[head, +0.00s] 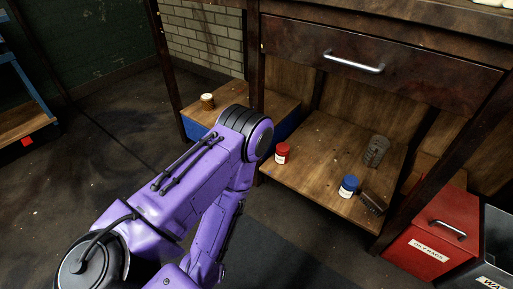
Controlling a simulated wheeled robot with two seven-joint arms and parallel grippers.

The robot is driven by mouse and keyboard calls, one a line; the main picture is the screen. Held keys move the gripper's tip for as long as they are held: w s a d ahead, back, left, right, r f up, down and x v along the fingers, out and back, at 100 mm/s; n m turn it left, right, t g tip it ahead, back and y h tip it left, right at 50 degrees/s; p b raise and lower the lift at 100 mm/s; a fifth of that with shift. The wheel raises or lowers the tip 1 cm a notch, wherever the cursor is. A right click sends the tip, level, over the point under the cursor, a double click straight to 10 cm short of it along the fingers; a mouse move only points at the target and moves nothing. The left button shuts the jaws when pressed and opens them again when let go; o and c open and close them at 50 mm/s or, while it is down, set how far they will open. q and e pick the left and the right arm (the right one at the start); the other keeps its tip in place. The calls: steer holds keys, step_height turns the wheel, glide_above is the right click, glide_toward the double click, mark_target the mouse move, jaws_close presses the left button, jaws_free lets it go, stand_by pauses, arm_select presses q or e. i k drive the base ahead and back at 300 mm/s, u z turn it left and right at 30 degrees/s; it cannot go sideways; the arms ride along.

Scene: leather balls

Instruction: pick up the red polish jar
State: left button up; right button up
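The red polish jar (282,153) stands upright on the low wooden shelf (318,165) under the bench, near the shelf's left edge. It has a red lid and a pale label. My purple arm comes in from the lower left, and its elbow is just left of the jar in the picture. The forearm folds back down toward the bottom edge. Neither of my grippers shows in the head view, and nothing is seen touching the jar.
A blue jar (349,187), a brush (373,203) and a dark grey object (377,150) share the shelf. A small brown container (207,101) stands further left. A drawer (380,65) overhangs the shelf. A red OILY RAGS bin (420,247) and a grey bin (490,268) stand right.

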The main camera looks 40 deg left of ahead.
mark_target(283, 149)
steer(key=u, duration=2.15)
steer(key=k, duration=0.8)
steer(key=z, duration=0.9)
steer(key=i, duration=0.4)
steer(key=z, duration=0.1)
